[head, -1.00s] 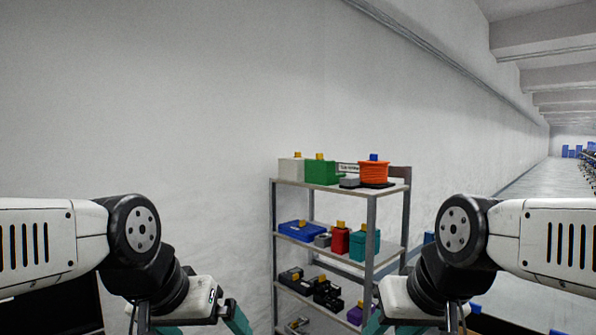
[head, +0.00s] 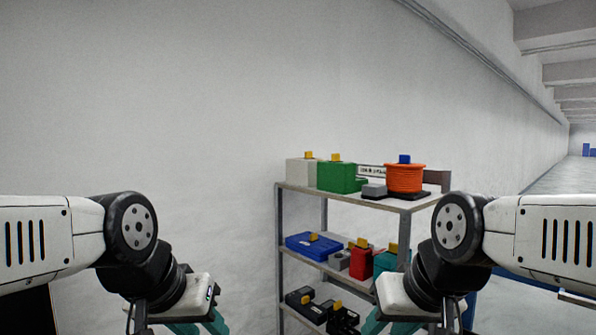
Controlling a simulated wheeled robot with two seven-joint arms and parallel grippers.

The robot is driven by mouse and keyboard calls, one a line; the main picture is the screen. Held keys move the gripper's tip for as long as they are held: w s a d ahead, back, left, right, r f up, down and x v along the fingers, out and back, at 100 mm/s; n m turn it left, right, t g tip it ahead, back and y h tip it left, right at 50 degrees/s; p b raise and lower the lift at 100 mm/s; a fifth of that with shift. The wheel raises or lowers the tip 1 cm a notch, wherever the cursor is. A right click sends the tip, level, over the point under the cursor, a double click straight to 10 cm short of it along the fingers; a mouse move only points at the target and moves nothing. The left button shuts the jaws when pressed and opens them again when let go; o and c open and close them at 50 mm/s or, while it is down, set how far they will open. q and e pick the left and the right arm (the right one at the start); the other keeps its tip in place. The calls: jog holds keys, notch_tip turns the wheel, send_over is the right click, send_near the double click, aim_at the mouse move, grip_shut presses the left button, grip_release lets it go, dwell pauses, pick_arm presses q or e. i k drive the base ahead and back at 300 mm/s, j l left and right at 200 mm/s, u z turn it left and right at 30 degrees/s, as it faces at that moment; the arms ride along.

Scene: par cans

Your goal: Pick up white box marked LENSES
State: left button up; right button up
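A white box (head: 301,172) with a small yellow tab on top stands at the left end of the shelf unit's top shelf. No LENSES marking can be read on it at this size. My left gripper (head: 192,329) is at the bottom edge, left of the shelf unit and below the top shelf, its fingertips cut off. My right gripper (head: 385,326) is at the bottom edge, in front of the lower shelves, also partly cut off. Both grippers are well apart from the white box.
The metal shelf unit (head: 356,198) stands near a plain wall. A green box (head: 338,178) stands beside the white box, then a small grey box (head: 374,191) and an orange reel (head: 405,178). A blue case (head: 314,245) and red box (head: 361,264) sit on the middle shelf.

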aim_at(299, 173)
jog(key=i+u, duration=0.35)
jog(key=i, duration=0.25)
jog(key=i+l+u, duration=0.1)
jog(key=i+u, duration=0.25)
jog(key=i, duration=0.2)
